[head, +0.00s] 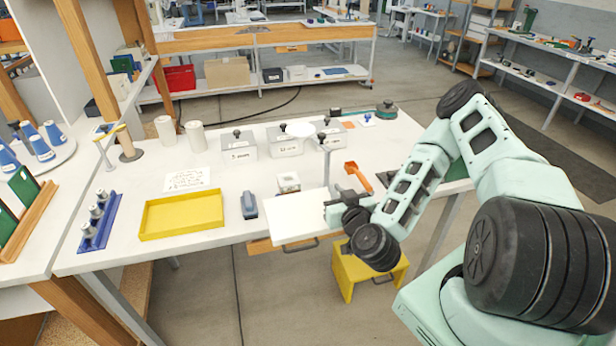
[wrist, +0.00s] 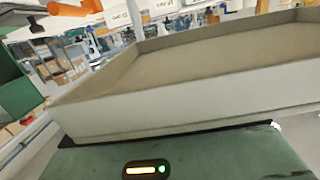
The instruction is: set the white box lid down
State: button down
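The white box lid (head: 292,216) is at the front edge of the white table in the head view, its broad flat face up. My gripper (head: 330,211) is at the lid's right side and appears shut on its edge; the fingertips are hidden. In the wrist view the lid (wrist: 190,100) fills most of the picture, close across my gripper's green body, with its rim and brownish inside showing. I cannot tell whether the lid touches the table.
A yellow tray (head: 182,214), a blue-grey tool (head: 249,205), a small white box (head: 288,182) and an orange-handled tool (head: 358,176) are around the lid. Grey bins (head: 239,144) stand behind. A yellow stool (head: 366,270) is below the table edge. Some tabletop left of the lid is bare.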

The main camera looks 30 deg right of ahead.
jog(key=shift+w+d+r+b, duration=0.1)
jog(key=shift+w+d+b, duration=0.15)
jog(key=shift+w+b, duration=0.6)
jog(key=b+x, duration=0.1)
jog(key=x, duration=1.4)
jog(key=shift+w+d+f+b, duration=0.2)
jog(key=shift+w+f+b, duration=0.1)
jog(key=shift+f, duration=0.15)
jog(key=shift+s, duration=0.1)
jog(key=shift+f+b, duration=0.4)
jog(key=shift+f, duration=0.15)
jog(key=shift+f, duration=0.1)
jog(key=c, duration=1.6)
grip_release()
